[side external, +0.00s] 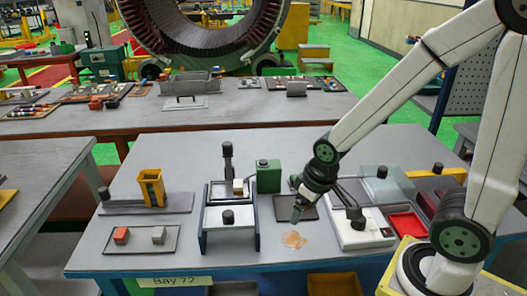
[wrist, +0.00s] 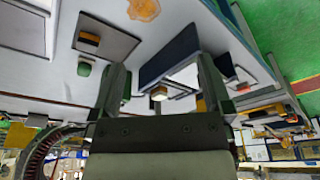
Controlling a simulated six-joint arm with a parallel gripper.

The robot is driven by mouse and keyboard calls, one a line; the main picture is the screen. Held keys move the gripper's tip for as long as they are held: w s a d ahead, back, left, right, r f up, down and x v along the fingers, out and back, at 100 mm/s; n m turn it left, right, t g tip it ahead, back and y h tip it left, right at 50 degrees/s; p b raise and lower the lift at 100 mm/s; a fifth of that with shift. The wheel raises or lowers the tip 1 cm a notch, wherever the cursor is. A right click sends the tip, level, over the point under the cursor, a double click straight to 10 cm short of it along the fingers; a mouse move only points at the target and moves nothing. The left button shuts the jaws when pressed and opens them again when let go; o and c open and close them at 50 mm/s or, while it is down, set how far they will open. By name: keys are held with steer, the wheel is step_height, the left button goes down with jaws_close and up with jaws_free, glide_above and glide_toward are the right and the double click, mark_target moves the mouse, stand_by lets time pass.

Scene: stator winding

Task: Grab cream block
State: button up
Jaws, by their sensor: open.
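The cream block (side external: 238,186) is small and sits toward the back of a fixture with dark side walls (side external: 204,226), beside a dark upright post. In the wrist view the cream block (wrist: 159,93) shows small between my fingers, farther off. My gripper (side external: 296,217) points down to the right of the fixture, near the front edge of a dark square plate. It is apart from the cream block and holds nothing. In the wrist view my gripper's two fingers (wrist: 161,78) stand wide apart. The lower part of the cream block is hard to make out.
A green block (side external: 268,177) stands just behind and right of the fixture. An orange blotch (side external: 293,239) lies on the table below my gripper. At left are a yellow holder (side external: 151,187) and a tray with a red block (side external: 121,236). A white device (side external: 358,232) stands at right.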

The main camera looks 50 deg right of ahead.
stand_by(0.4)
steer(key=shift+c, duration=1.4)
steer(key=shift+w, duration=0.1)
steer(key=n+t+y, duration=0.7)
steer(key=n+y, duration=0.2)
glide_toward(239, 183)
steer(key=w, duration=0.1)
steer(key=shift+s+a+x, duration=0.1)
steer(key=shift+s+x, duration=0.05)
steer(key=shift+x, duration=2)
steer(key=shift+s+a+x, duration=0.1)
steer(key=shift+s+x, duration=0.05)
steer(key=shift+x, duration=2.05)
steer(key=shift+f, duration=0.15)
